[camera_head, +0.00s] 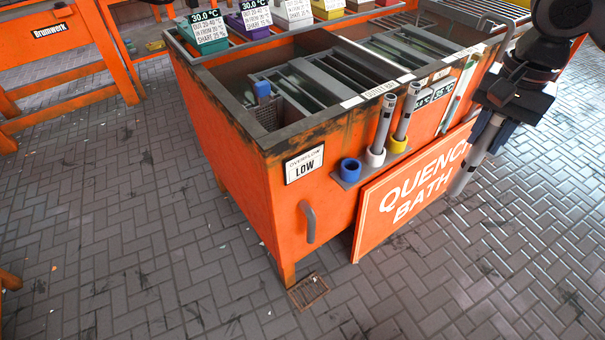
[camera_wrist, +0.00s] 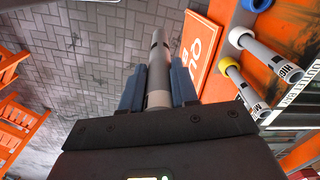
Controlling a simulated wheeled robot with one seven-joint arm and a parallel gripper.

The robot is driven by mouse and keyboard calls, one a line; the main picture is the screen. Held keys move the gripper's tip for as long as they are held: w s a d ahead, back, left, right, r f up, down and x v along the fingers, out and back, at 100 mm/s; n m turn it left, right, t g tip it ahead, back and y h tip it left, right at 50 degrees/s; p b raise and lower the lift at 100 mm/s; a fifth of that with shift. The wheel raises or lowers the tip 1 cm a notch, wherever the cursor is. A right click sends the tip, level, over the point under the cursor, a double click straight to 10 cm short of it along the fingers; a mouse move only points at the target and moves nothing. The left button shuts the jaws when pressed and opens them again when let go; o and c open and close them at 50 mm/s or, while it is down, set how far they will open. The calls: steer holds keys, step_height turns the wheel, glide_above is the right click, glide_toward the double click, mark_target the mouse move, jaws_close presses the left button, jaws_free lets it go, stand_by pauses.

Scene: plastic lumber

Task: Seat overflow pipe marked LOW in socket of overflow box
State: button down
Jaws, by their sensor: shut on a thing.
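My gripper (camera_head: 488,132) is at the right of the head view, beside the tank and above the floor. Its blue fingers (camera_wrist: 157,88) are shut on a grey pipe (camera_wrist: 158,62) with a dark band; its far end (camera_head: 461,182) slants down to the left, in front of the sign. No marking on it is legible. A plate on the orange tank (camera_head: 225,130) reads OVERFLOW LOW (camera_head: 304,164). A mesh-walled compartment (camera_head: 268,117) with a blue piece (camera_head: 263,89) is inside the tank's near left corner, likely the overflow box; its socket cannot be made out.
A side rack has an empty blue cup (camera_head: 349,169), and white (camera_head: 375,156) and yellow (camera_head: 397,144) cups holding grey pipes. A QUENCH BATH sign (camera_head: 415,190) leans below. Coloured boxes (camera_head: 206,33) line the tank's back.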

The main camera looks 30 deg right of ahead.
steer(key=w+a+f+n, duration=0.7)
steer(key=w+a+f, duration=0.1)
steer(key=a+f, duration=0.5)
steer(key=w+a+f+n, duration=0.8)
steer(key=a+f, duration=0.5)
steer(key=a, duration=0.2)
steer(key=shift+w+a+f, duration=0.25)
steer(key=shift+w+f, duration=0.1)
steer(key=shift+w, duration=0.3)
steer(key=shift+d, duration=0.15)
